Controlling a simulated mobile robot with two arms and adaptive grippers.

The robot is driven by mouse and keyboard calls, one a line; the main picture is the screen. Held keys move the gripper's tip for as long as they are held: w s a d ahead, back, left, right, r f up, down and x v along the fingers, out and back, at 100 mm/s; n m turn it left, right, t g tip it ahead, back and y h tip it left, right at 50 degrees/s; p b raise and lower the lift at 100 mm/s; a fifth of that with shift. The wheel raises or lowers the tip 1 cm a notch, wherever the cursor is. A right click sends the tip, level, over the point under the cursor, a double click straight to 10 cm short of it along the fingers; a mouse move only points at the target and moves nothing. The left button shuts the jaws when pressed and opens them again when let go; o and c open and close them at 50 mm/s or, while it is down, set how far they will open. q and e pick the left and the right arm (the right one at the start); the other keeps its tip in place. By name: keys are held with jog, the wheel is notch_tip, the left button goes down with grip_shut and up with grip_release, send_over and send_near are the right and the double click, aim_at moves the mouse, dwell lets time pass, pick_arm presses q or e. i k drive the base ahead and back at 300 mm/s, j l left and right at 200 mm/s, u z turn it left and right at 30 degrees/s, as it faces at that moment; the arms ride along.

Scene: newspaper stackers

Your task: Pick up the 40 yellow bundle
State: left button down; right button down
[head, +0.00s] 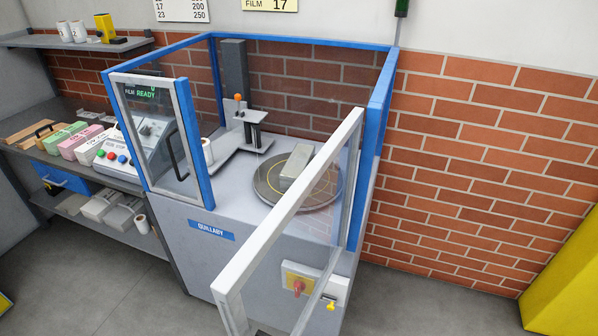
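No bundle that I can make out as yellow with a 40 is in view. A grey-beige wrapped bundle (299,166) lies on the round dark turntable (326,193) inside the machine (240,245) marked QUILLABY. A yellow ring shows on the turntable around it. On the left shelf, brown, green (65,138), pink (80,143) and white (97,148) packs stand in a row; their print is too small to read surely. Neither of my grippers is in view.
The machine's framed glass door (290,215) stands open toward me. A control box (140,150) with coloured buttons sits left of the machine; its screen reads FILM READY. Grey packs (100,205) lie on the lower shelf. A large yellow object (570,285) stands at right. Floor before the brick wall is clear.

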aim_at(301, 155)
jog(key=k, duration=0.35)
jog(key=k+z, duration=0.1)
jog(key=z, duration=0.35)
jog(key=k+z, duration=0.1)
jog(key=z, duration=0.35)
jog(key=k+l+z, duration=0.1)
jog(key=z, duration=0.35)
jog(key=j+z, duration=0.25)
jog(key=j, duration=0.65)
jog(key=j+z, duration=0.25)
jog(key=j, duration=0.65)
jog(key=k+j+z, duration=0.1)
jog(key=j+z, duration=0.15)
jog(key=j, duration=0.65)
